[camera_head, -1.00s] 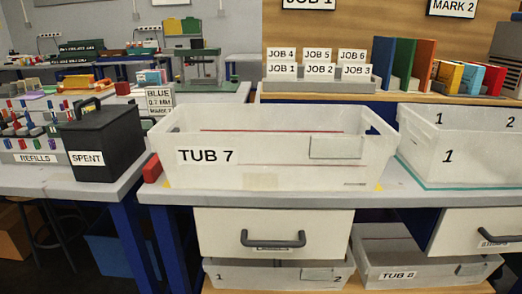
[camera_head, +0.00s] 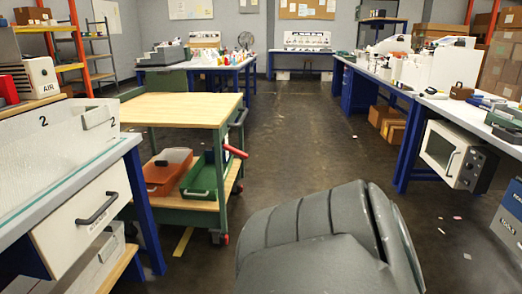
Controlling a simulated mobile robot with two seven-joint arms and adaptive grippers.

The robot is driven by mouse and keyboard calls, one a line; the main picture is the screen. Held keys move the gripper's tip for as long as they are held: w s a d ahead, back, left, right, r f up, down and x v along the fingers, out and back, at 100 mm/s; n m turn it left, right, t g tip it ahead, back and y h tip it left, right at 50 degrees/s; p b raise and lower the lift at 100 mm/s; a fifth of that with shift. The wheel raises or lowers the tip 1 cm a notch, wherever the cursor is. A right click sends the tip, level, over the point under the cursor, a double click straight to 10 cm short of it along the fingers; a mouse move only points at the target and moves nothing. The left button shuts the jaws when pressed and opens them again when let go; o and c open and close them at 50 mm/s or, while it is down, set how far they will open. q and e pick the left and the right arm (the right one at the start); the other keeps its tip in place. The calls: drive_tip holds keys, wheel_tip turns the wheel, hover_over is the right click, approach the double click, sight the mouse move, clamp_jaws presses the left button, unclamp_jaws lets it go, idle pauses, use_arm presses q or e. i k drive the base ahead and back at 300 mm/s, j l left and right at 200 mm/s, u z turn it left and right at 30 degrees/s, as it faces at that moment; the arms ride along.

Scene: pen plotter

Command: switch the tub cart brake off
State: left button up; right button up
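A green cart with a pale wooden top (camera_head: 185,108) stands left of centre, beside the end of the left workbench. A red lever (camera_head: 235,151) sticks out from its right side, below a dark push handle (camera_head: 239,117). I cannot tell from this view which position the lever is in. Its lower shelf holds an orange tub (camera_head: 167,172) and a green tub (camera_head: 205,175). Neither of my grippers is in view.
The left workbench (camera_head: 68,170) carries a white tub (camera_head: 60,138) and has a drawer (camera_head: 85,220). Open dark floor (camera_head: 300,130) runs down the middle. Blue-legged benches (camera_head: 403,150) line the right side, with a white oven-like box (camera_head: 452,155). Small scraps lie on the floor at right.

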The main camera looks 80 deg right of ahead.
sight(227, 147)
drive_tip(key=k+j+z, duration=0.1)
drive_tip(key=z, duration=2.1)
drive_tip(key=i+l, duration=0.45)
drive_tip(key=i, duration=0.25)
drive_tip(key=i+l+u, duration=0.1)
drive_tip(key=i+l, duration=0.4)
drive_tip(key=i, duration=0.15)
drive_tip(key=i+l, duration=0.5)
drive_tip(key=i, duration=0.2)
drive_tip(key=u, duration=0.05)
